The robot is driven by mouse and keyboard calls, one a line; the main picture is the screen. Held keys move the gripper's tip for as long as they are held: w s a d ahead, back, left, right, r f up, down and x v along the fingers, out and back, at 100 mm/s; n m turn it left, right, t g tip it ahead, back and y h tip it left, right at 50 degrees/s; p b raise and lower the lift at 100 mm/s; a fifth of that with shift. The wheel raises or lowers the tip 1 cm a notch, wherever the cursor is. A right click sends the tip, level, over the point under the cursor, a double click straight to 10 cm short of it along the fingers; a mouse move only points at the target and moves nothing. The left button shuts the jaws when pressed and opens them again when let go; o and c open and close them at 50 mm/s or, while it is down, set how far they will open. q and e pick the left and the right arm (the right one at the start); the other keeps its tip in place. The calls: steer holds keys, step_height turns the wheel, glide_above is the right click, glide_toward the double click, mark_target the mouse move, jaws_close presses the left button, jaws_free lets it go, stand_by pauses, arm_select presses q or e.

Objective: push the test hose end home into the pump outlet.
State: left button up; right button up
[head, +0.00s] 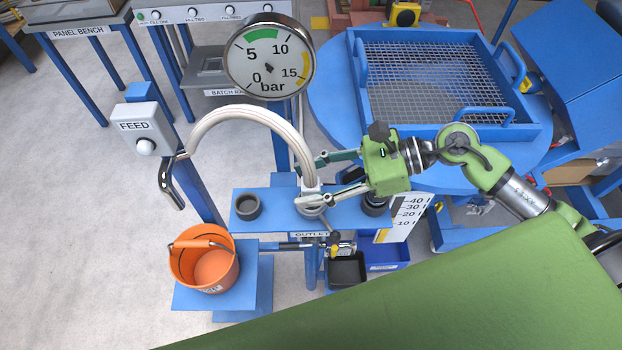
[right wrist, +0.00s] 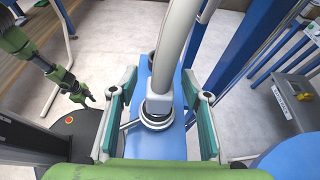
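The pale test hose (head: 240,114) arches from the feed post to the pump outlet on a blue bench. Its light end collar (head: 311,194) stands about upright at the metal outlet ring (right wrist: 157,122). The collar (right wrist: 158,103) appears to meet the ring, but how deep it sits I cannot tell. My right gripper (head: 314,181) reaches in from the right, with a finger on each side of the hose. The right wrist view shows gaps between both fingers and the hose. My left gripper (right wrist: 82,96) is small at the left of that view, away from the hose; its finger opening is unclear.
A pressure gauge (head: 269,57) stands behind the hose, its needle low. The FEED box (head: 143,128) is at left. A dark cup (head: 247,206) sits on the outlet bench (head: 277,217). An orange bucket (head: 205,265) stands front left. A blue mesh-bottomed tray (head: 435,131) lies behind my right arm.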

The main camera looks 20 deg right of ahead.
steer(key=shift+s+d+f, duration=0.1)
steer(key=shift+f, duration=0.1)
steer(key=shift+d+r, duration=0.1)
steer(key=shift+d, duration=0.1)
steer(key=v, duration=1.1)
steer(key=shift+d+r, duration=0.15)
steer(key=shift+r, duration=0.15)
stand_by(0.4)
